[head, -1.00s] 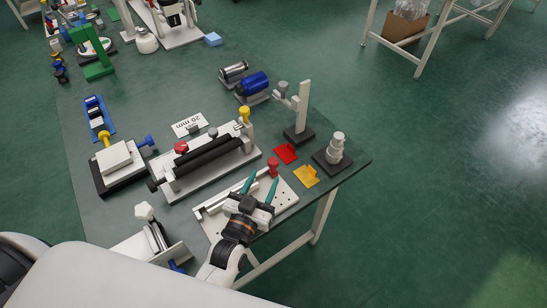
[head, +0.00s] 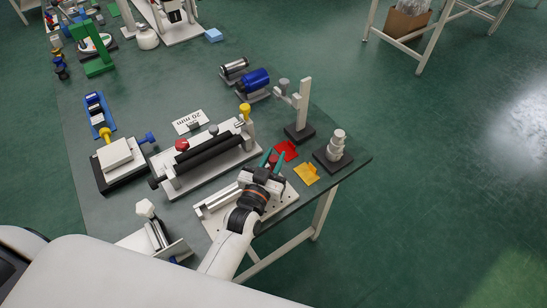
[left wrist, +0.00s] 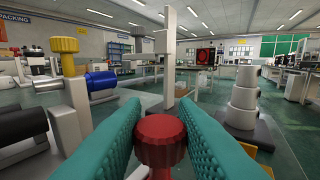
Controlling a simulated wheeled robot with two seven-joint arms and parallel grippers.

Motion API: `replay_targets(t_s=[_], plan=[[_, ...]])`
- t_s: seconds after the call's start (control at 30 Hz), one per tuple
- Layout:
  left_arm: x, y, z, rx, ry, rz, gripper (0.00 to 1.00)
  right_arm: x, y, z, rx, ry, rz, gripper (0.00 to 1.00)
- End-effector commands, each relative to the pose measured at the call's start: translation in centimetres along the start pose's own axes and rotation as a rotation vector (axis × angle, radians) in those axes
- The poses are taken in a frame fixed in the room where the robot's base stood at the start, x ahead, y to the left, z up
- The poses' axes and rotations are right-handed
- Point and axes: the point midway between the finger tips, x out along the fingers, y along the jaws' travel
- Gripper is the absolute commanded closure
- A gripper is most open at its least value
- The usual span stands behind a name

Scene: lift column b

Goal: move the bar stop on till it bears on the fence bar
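A white drilled plate (head: 283,197) lies at the front edge of the table. A pale fence bar (head: 222,197) runs along its left part, partly hidden by my left gripper. The bar stop has a round red knob (head: 272,161) at the plate's far side; its lower part is mostly hidden. My left gripper (head: 272,158) has its two green fingers on either side of this knob, shut on it. In the left wrist view the red knob (left wrist: 161,138) fills the gap between the fingers. Whether the stop touches the fence bar is hidden. My right gripper is out of view.
A black roller fixture (head: 210,150) stands just behind the plate. Red (head: 286,149) and yellow (head: 306,173) brackets lie close to its right. A stepped white post (head: 336,146) and an upright stand (head: 302,110) are beyond them.

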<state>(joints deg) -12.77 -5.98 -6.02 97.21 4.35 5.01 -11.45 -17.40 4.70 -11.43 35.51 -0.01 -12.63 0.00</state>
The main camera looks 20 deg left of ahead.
Motion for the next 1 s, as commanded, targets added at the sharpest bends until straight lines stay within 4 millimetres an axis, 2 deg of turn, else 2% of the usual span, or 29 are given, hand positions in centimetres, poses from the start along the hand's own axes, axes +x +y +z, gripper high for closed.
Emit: replay_targets(t_s=[0.1,0.27,0.43,0.6,0.93,0.97,1.0], plan=[[0.0,0.0,0.0,0.000,0.000,0.000,1.00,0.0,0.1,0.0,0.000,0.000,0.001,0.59],[-0.3,0.3,0.1,0.002,0.002,0.000,1.00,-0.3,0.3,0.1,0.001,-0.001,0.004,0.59],[-3.0,2.0,0.3,0.006,0.005,0.000,1.00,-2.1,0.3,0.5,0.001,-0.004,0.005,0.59],[-5.1,3.5,0.1,0.004,0.004,0.000,1.00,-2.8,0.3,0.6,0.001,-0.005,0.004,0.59],[-5.4,3.7,-0.1,0.001,0.002,0.001,1.00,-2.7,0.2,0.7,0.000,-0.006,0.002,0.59],[-5.4,3.7,-0.1,0.001,0.002,0.001,0.69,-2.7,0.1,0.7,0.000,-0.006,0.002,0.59],[-5.4,3.7,-0.1,0.001,0.002,0.001,0.62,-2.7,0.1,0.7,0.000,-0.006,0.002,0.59]])
